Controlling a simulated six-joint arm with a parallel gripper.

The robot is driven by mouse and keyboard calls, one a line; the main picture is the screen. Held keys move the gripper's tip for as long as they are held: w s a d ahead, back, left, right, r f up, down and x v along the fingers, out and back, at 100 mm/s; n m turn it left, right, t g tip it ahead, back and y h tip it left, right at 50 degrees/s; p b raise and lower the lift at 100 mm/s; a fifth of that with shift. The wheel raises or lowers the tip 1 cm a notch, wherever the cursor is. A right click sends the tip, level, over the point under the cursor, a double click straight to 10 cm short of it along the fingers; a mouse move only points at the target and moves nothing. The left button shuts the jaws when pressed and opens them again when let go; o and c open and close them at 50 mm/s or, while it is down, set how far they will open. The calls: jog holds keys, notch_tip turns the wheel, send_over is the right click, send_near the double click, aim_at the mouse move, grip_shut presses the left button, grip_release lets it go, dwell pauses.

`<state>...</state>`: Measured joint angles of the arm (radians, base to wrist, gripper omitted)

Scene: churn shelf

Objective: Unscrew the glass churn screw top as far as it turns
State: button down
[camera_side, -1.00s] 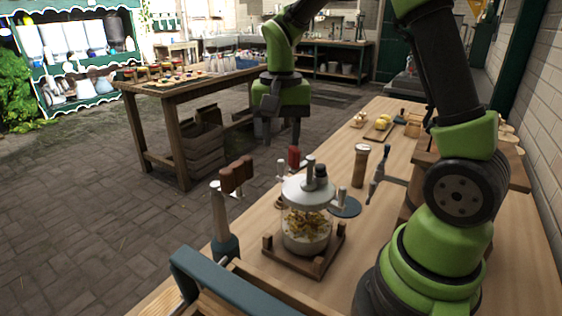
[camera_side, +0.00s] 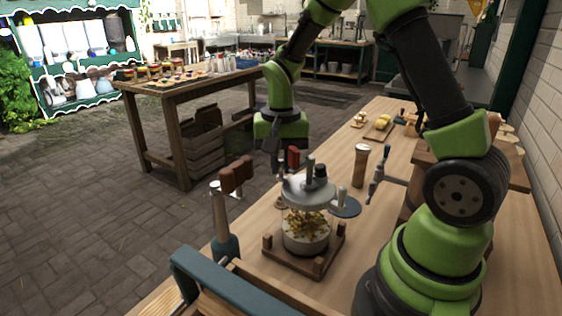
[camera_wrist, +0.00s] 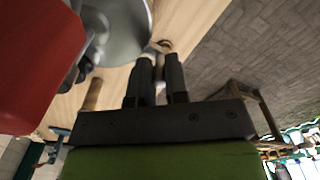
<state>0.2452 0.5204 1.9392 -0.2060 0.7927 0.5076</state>
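The glass churn (camera_side: 306,232) stands upright in a wooden base on the bench, with pale, yellowish contents inside. Its round grey-white screw top (camera_side: 308,192) is on the jar, with upright pegs around its rim and a red-handled crank (camera_side: 293,158) above. In the wrist view the screw top (camera_wrist: 125,25) is at the upper middle, partly covered by the large red crank handle (camera_wrist: 30,65). My gripper (camera_side: 278,170) points down at the top's left far edge. In the wrist view its fingers (camera_wrist: 158,70) are slightly apart, with a pale peg between them; contact is unclear.
A wooden pepper-mill-like post (camera_side: 360,165) and a dark teal disc (camera_side: 346,207) stand or lie right of the churn. A tool with brown handles (camera_side: 232,180) is at the left. A blue-grey rail (camera_side: 225,285) crosses the front. The bench beyond is partly clear.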

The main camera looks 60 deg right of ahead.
jog(key=shift+a+n, duration=0.2)
jog(key=shift+n, duration=0.1)
jog(key=s+a+n, duration=0.3)
jog(key=a+n, duration=0.3)
jog(key=n, duration=0.7)
jog(key=shift+a, duration=0.3)
dwell(1.0)
jog(key=shift+s, duration=0.15)
dwell(0.5)
jog(key=c, duration=1.1)
grip_release()
notch_tip(320, 180, up, 10)
